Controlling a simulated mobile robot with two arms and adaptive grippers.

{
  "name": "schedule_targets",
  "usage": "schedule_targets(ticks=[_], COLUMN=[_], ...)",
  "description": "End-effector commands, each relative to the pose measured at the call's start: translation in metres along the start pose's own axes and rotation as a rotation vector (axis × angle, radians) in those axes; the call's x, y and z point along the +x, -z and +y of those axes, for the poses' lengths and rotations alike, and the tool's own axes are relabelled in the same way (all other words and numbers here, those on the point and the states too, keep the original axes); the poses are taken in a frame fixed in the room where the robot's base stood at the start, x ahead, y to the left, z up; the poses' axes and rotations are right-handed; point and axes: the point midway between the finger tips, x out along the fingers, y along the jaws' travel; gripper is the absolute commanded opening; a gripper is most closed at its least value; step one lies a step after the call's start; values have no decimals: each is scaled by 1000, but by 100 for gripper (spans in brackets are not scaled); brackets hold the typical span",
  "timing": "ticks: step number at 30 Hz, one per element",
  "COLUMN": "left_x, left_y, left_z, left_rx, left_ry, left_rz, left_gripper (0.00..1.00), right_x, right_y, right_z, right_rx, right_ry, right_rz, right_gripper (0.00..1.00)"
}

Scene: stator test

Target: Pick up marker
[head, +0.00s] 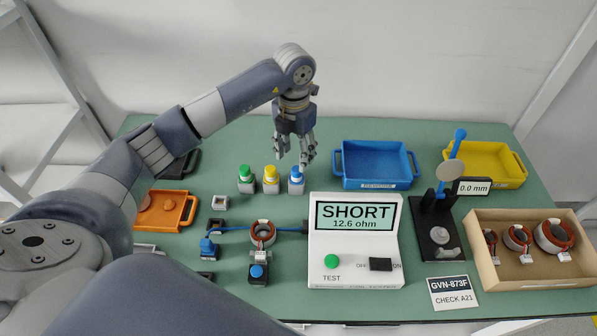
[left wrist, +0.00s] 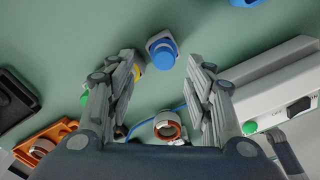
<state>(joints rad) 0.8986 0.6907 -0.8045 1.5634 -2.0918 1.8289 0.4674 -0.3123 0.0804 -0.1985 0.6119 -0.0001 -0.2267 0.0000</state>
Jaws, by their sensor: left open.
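Three small bottle-like markers stand upright in a row on the green table: one with a green cap (head: 246,179), one with a yellow cap (head: 271,179) and one with a blue cap (head: 296,181). My left gripper (head: 295,159) is open and points down, just above and behind the blue-capped marker. In the left wrist view the blue-capped marker (left wrist: 162,50) shows in the gap between the open fingers (left wrist: 161,70), near their tips. The yellow and green caps are partly hidden behind the left-hand finger there. My right gripper is not in view.
A tester box (head: 355,212) reading SHORT stands in front, right of the markers, with a wired stator (head: 262,234) beside it. A blue tray (head: 376,184) lies close right. An orange tray (head: 188,211) is left; a gauge stand (head: 431,222) and stator box (head: 528,285) are right.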

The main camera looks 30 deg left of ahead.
Motion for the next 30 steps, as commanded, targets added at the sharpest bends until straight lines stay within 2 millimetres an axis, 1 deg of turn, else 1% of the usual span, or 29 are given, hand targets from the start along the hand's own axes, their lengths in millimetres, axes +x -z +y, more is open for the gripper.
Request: schedule_targets(ticks=[2,5,8,12,15,19,25,26,27,29,30], left_x=[9,16,22,41,57,67,68,68,68,68,68], left_y=[0,0,1,3,2,2,1,1,1,1,1], left_z=[0,-1,-2,-6,-6,-6,-6,-6,-6,-6,-6], left_rx=[0,0,0,1,-1,0,1,1,1,1,1], left_ry=[0,1,1,3,2,0,0,0,0,0,0], left_rz=[1,0,1,3,2,-1,-2,-2,-2,-2,-2], left_gripper=[48,48,48,48,48,48,48,46,36,23,14], right_x=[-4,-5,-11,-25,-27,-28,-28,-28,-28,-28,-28], right_y=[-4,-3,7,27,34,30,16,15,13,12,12], right_z=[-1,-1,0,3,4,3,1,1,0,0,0], right_rx=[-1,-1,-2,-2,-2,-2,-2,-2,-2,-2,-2], right_ry=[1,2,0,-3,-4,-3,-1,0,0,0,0], right_rz=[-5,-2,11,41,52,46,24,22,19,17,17], right_gripper=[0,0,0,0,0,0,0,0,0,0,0])
